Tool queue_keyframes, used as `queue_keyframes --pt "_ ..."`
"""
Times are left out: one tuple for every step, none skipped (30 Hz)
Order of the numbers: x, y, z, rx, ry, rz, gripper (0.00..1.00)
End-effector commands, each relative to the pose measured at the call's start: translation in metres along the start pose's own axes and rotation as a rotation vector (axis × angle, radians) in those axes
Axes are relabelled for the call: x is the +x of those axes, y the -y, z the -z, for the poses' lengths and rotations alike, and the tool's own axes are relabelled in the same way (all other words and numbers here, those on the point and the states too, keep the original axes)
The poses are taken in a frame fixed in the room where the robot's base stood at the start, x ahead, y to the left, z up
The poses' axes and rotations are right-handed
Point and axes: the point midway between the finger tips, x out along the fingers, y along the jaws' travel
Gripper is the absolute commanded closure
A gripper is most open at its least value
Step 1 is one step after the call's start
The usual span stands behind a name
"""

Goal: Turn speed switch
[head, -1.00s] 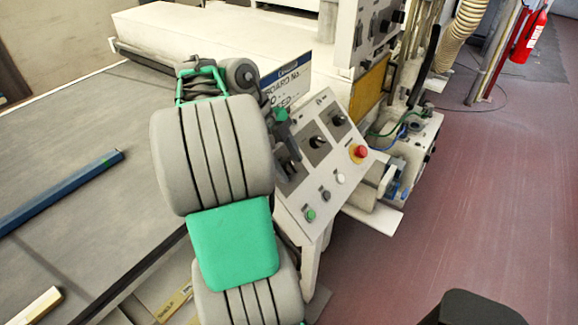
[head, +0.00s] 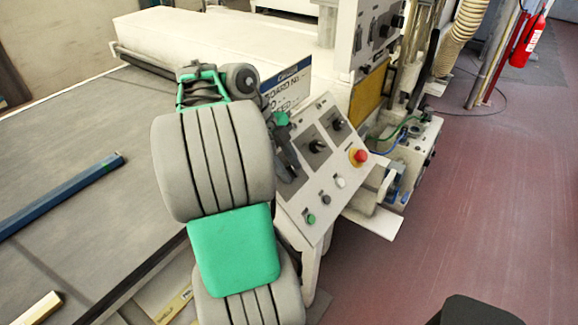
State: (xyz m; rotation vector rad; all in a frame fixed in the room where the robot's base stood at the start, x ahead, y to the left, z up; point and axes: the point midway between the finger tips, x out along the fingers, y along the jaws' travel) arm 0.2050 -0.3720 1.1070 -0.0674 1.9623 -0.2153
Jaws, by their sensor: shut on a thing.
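The tilted control panel (head: 328,195) stands at the middle of the head view, with two black rotary switches in sight, one (head: 317,146) near its centre and one (head: 338,124) higher up. I cannot read which is the speed switch. My gripper (head: 288,170) is at the panel's left side, mostly hidden behind my own arm. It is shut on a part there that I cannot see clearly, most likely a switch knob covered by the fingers.
The conveyor bed (head: 90,190) with a blue bar (head: 62,194) lies left. Open floor is right.

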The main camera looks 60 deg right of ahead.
Motion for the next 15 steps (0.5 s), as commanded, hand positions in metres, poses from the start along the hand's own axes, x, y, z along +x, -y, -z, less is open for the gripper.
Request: queue_keyframes --pt "0.0003 -0.0002 -0.0012 -0.004 0.004 0.008 1.0" --pt "0.0007 -0.0004 -0.0014 -0.006 0.004 0.013 1.0" --pt "0.0013 -0.0008 -0.0017 -0.009 0.005 0.022 1.0" --pt "0.0019 -0.001 -0.0018 -0.012 0.005 0.03 1.0" --pt "0.0024 -0.0012 -0.002 -0.016 0.006 0.041 1.0" --pt "0.0028 -0.0017 -0.0022 -0.022 0.007 0.056 1.0" --pt "0.0034 -0.0023 -0.0026 -0.028 0.008 0.068 1.0" --pt "0.0039 -0.0026 -0.0029 -0.034 0.01 0.084 1.0" --pt "0.0047 -0.0031 -0.0031 -0.043 0.011 0.105 1.0" --pt "0.0055 -0.0038 -0.0034 -0.05 0.013 0.122 1.0" --pt "0.0058 -0.0042 -0.0037 -0.059 0.014 0.143 1.0" --pt "0.0065 -0.005 -0.0038 -0.07 0.017 0.17 1.0" --pt "0.007 -0.0052 -0.0039 -0.077 0.018 0.192 1.0" --pt "0.0074 -0.0061 -0.0042 -0.087 0.021 0.215 1.0" --pt "0.0084 -0.0067 -0.0043 -0.102 0.022 0.247 1.0"
